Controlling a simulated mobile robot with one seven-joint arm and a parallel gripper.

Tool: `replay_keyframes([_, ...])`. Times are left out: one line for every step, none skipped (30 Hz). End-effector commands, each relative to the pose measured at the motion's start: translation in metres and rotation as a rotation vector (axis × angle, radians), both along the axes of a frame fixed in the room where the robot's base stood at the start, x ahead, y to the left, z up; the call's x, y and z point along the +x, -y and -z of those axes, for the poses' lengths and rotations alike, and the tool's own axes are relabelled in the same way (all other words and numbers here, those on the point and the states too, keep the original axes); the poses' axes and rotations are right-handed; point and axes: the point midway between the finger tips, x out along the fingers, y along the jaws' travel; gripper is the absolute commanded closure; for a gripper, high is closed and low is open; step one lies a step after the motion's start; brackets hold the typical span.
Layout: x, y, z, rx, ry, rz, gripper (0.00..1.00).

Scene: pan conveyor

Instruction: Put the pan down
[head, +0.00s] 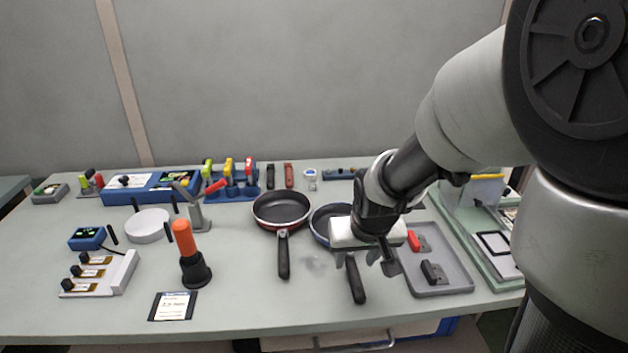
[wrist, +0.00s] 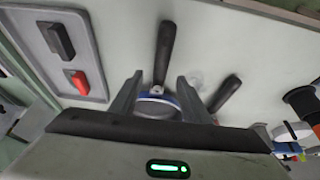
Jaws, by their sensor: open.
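A blue pan (head: 321,226) with a black handle (head: 355,281) appears to rest on the grey table. My gripper and wrist hide part of it in the head view. In the wrist view the blue rim (wrist: 157,112) and the handle (wrist: 165,52) show. My gripper (head: 365,263) is open over the handle end of this pan. In the wrist view the blue pan's handle root lies between the two fingertips (wrist: 158,88), with gaps on both sides. How high the fingers are above it I cannot tell. A red-rimmed pan (head: 281,209) lies to the left.
A grey tray (head: 449,266) with a red and a black block is at right. An orange-handled tool (head: 185,238) stands upright at left, near a white disc (head: 148,226). Blue holders with tools line the back. The front middle of the table is clear.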

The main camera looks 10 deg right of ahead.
Motion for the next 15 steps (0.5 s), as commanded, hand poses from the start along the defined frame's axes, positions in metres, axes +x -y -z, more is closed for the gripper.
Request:
replay_keyframes([0.004, 0.000, 0.013, 0.001, -0.004, 0.000, 0.57])
replay_keyframes([0.007, 0.000, 0.017, 0.001, -0.004, 0.001, 0.57])
replay_keyframes([0.009, 0.000, 0.023, 0.001, -0.005, 0.001, 0.57])
replay_keyframes([0.011, 0.000, 0.026, 0.001, -0.004, 0.000, 0.57])
replay_keyframes([0.012, 0.000, 0.029, 0.001, -0.003, 0.000, 0.57])
replay_keyframes([0.014, 0.000, 0.033, 0.000, -0.004, 0.000, 0.57])
replay_keyframes([0.015, 0.000, 0.034, 0.000, -0.004, 0.001, 0.57])
replay_keyframes([0.015, 0.000, 0.035, 0.001, -0.003, 0.002, 0.57])
replay_keyframes([0.016, 0.000, 0.036, 0.001, -0.003, 0.002, 0.57])
replay_keyframes([0.016, 0.000, 0.036, 0.001, -0.003, 0.002, 0.57])
replay_keyframes([0.016, 0.000, 0.036, 0.001, -0.002, 0.002, 0.57])
replay_keyframes([0.016, 0.000, 0.036, 0.001, -0.002, 0.002, 0.57])
replay_keyframes([0.016, 0.000, 0.036, 0.001, -0.002, 0.002, 0.57])
replay_keyframes([0.016, 0.000, 0.035, 0.001, -0.002, 0.002, 0.57])
replay_keyframes([0.016, 0.000, 0.035, 0.001, -0.002, 0.002, 0.57])
